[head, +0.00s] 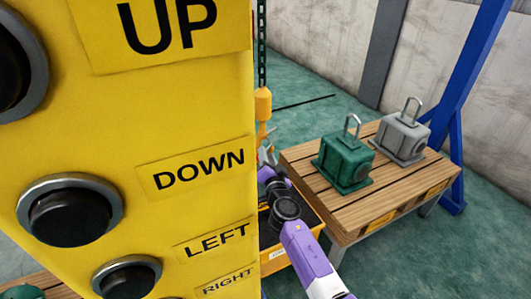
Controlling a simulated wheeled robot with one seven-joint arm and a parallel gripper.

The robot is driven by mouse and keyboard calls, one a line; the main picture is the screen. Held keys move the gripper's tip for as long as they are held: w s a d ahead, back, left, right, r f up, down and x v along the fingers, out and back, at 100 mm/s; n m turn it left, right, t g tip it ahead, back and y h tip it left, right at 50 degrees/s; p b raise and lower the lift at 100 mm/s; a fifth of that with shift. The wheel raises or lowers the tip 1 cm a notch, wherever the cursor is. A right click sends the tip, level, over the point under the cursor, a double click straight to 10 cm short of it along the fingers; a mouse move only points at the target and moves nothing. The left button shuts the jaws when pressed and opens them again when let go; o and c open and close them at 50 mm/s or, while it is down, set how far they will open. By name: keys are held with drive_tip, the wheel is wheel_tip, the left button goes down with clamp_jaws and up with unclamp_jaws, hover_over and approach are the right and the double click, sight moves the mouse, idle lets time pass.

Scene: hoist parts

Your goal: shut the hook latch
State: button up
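The hoist's yellow hook block (263,104) hangs on a dark chain in the head view, just right of the big yellow control box. Its hook (262,133) shows below it, small and partly hidden. I cannot make out the latch or whether it is open. My purple and black arm reaches up from the bottom. My gripper (267,154) is just below the hook, grey and partly hidden by the control box's edge. I cannot tell whether it touches the hook or whether its fingers are open.
The control box (215,120), with black buttons marked UP, DOWN, LEFT and RIGHT, blocks the left half. A wooden-topped table (385,205) bears a green machine (343,162) and a grey one (402,136), both with lifting loops. A blue post (468,70) stands behind. A yellow bin (312,238) is under my arm.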

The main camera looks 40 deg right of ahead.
drive_tip(key=shift+x, duration=1.3)
drive_tip(key=shift+c, duration=0.4)
clamp_jaws()
drive_tip(key=shift+s+f, duration=0.1)
drive_tip(key=shift+f, duration=0.1)
